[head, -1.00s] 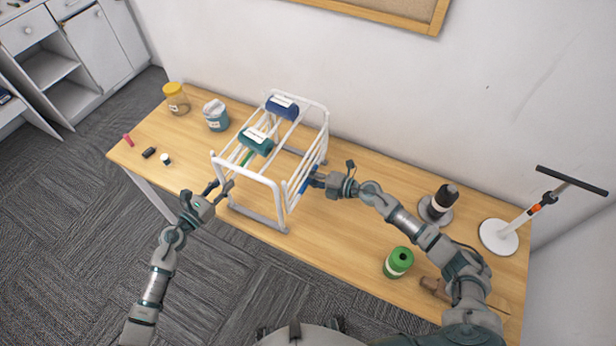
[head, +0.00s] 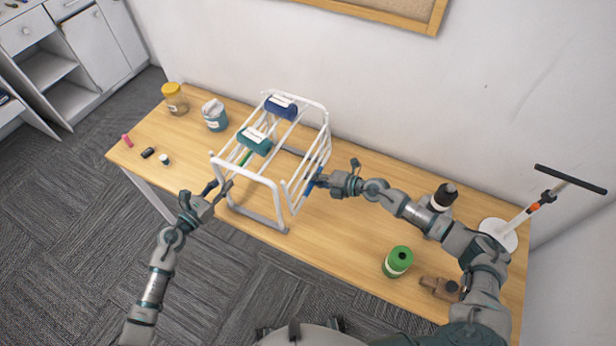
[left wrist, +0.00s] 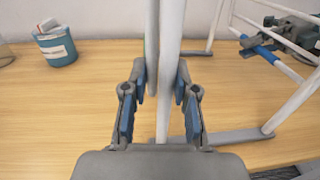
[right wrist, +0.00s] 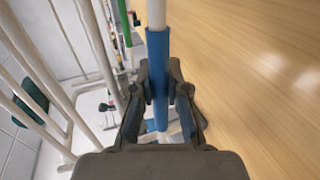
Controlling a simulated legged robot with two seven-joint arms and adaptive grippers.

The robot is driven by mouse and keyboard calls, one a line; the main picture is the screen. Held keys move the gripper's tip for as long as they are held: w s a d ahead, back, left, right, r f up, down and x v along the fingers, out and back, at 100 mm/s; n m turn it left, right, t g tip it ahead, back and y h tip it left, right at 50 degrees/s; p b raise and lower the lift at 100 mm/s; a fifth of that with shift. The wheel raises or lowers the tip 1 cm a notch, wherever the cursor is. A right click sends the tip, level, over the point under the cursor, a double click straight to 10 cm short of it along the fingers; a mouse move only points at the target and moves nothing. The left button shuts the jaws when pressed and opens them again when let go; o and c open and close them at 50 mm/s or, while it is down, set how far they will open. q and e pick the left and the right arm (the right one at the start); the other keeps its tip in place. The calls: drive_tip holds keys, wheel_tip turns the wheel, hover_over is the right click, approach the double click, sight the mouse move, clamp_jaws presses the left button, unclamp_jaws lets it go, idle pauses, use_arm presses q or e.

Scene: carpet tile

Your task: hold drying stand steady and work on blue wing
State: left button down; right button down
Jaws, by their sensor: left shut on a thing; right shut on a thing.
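The white drying stand (head: 262,181) stands on the table with teal and dark blue rolled items on its top bars. My left gripper (head: 214,189) is shut on a white upright of the stand at its near left corner; the upright (left wrist: 168,70) runs between its fingers in the left wrist view. The blue wing (head: 311,184) is on the stand's right side, tilted outward, with a blue sleeve on its bar. My right gripper (head: 322,180) is shut on that sleeve, which shows between its fingers in the right wrist view (right wrist: 158,65).
A yellow-lidded jar (head: 174,99) and a teal tub (head: 215,115) stand at the back left, with several small items in front. A green roll (head: 397,262), a brown object (head: 440,289), a dark-topped bottle (head: 443,196) and a T-handled stand (head: 498,234) are at the right.

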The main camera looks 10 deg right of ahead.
drive_tip(key=s+d+r+g+h, duration=0.4)
drive_tip(key=s+d+r+h, duration=0.25)
drive_tip(key=d, duration=0.25)
drive_tip(key=s+d+r+g+h, duration=0.1)
drive_tip(key=d+r+h, duration=0.1)
drive_tip(key=r, duration=0.8)
drive_tip(key=shift+s+d+r+g, duration=0.25)
drive_tip(key=shift+s+d+g, duration=0.05)
drive_tip(key=shift+d, duration=0.4)
